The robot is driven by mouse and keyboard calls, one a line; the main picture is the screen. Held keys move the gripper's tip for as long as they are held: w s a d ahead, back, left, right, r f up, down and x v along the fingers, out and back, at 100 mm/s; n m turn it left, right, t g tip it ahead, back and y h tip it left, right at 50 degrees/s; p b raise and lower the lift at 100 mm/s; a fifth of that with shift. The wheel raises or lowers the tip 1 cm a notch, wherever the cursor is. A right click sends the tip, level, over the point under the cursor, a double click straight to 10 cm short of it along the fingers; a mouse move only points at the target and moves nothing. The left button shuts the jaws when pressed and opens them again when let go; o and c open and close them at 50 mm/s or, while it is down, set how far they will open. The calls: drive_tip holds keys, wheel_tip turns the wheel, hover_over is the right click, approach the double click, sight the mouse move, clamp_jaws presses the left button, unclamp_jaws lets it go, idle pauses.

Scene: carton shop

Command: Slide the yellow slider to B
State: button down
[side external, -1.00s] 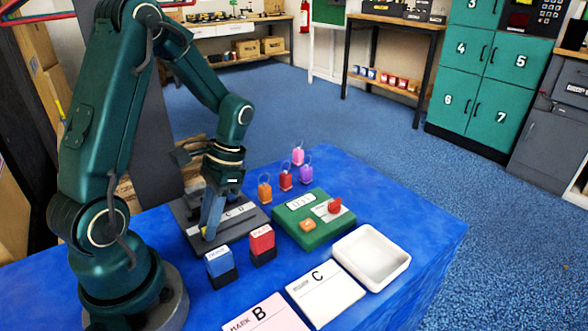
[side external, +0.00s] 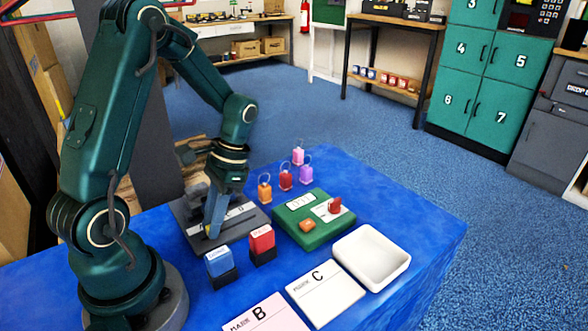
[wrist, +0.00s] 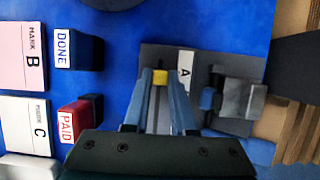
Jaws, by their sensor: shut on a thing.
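The yellow slider (wrist: 160,77) shows between my fingertips in the wrist view. My gripper (wrist: 160,74) is shut on it. The slider stands on a dark grey panel (wrist: 152,54) beside a pale letter strip (wrist: 186,64). The letter A is readable close to the slider, and my right finger partly covers the strip. In the side view my gripper (side external: 213,234) points down onto the panel's near side. The letter D shows on the strip past the fingers. The B on the strip is hidden from me.
A blue DONE stamp (side external: 219,261) and a red PAID stamp (side external: 262,240) stand close in front of the panel. A green box (side external: 313,232) with a red knob is to the right. A grey block (wrist: 242,102) sits on the panel. A white tray (side external: 392,262) is farther right.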

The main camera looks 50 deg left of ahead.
drive_tip(key=shift+w, duration=1.1)
drive_tip(key=c, duration=0.7)
unclamp_jaws()
drive_tip(key=shift+v, duration=2.6)
